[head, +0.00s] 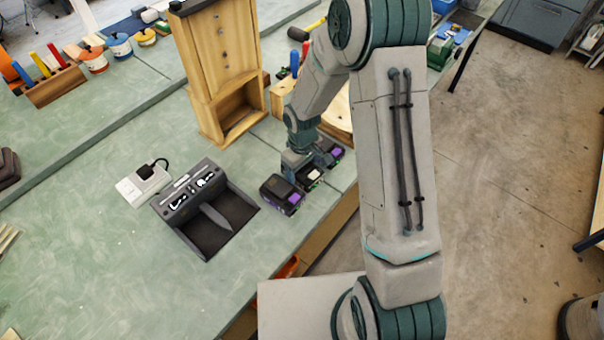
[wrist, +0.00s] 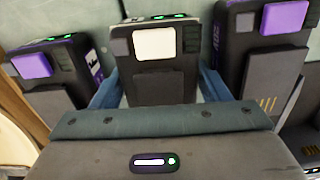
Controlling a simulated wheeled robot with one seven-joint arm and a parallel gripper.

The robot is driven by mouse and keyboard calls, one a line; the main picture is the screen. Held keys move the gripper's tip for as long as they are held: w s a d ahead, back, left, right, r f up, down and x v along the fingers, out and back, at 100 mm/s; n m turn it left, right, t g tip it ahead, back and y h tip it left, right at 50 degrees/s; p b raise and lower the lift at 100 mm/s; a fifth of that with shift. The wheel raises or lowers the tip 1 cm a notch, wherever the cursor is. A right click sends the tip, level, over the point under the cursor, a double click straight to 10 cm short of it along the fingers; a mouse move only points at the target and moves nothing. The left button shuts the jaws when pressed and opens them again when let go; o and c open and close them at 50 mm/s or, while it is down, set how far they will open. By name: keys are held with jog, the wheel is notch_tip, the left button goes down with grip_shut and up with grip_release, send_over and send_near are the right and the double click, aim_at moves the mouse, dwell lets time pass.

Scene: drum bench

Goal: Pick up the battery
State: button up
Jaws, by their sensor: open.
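Three dark batteries stand in a row on the green bench. The middle battery (wrist: 155,75) has a white patch and green lights on top; its white patch shows in the head view (head: 313,176). One neighbour has a purple patch (wrist: 55,75), and the other also has a purple patch (wrist: 268,60). In the head view they are the near purple battery (head: 281,197) and the far purple battery (head: 334,154). My gripper (wrist: 158,88) is open, with its blue fingers on either side of the middle battery. Whether they touch it is unclear.
A dark tray-like unit (head: 228,212) stands left of the batteries, with a white box (head: 140,185) beside it. A tall wooden cabinet (head: 222,70) stands behind. The purple batteries flank my fingers closely.

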jog(key=shift+r, duration=0.1)
jog(key=c, duration=0.8)
